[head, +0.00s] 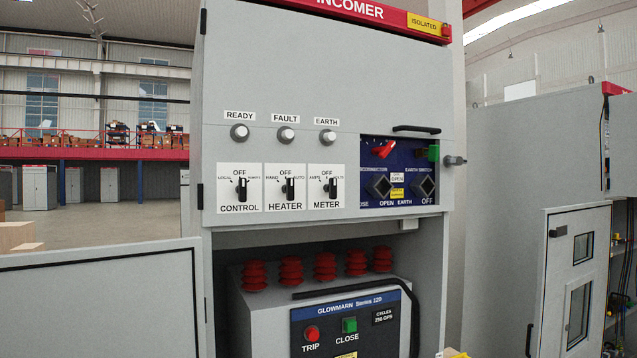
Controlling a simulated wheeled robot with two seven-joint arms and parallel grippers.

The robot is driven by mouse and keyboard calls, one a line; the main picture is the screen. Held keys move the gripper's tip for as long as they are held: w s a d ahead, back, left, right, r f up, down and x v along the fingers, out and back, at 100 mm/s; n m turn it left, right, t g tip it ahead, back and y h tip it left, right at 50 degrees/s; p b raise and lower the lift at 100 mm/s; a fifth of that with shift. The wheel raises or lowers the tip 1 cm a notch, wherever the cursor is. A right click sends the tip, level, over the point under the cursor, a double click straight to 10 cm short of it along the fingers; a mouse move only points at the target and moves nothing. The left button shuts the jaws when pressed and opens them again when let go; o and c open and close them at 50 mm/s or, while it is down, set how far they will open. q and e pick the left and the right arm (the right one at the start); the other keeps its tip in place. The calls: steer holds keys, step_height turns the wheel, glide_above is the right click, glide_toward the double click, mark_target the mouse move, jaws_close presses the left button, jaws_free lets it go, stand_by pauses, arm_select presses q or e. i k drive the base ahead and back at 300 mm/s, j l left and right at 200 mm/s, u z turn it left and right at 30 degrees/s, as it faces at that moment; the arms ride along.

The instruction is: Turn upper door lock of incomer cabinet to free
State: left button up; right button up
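The incomer cabinet (320,70) stands in front of me under a red sign reading INCOMER, with a yellow ISOLATED label. Its upper door is closed and carries lamps, selector switches and a blue switch panel. A grey round knob (455,160), which looks like the upper door lock, sticks out at the right edge of this door, beside the blue panel. Its turned position is too small to tell. A black handle (417,129) sits above the panel. Neither of my grippers is in the head view.
The lower door (100,300) is swung open to the left, exposing a breaker (340,310) with red insulators and a black bar. Another cabinet (530,140) stands at the right, with an open door (572,290) below. A gap separates the cabinets.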

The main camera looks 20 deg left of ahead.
mark_target(457, 161)
steer(key=i+l, duration=0.7)
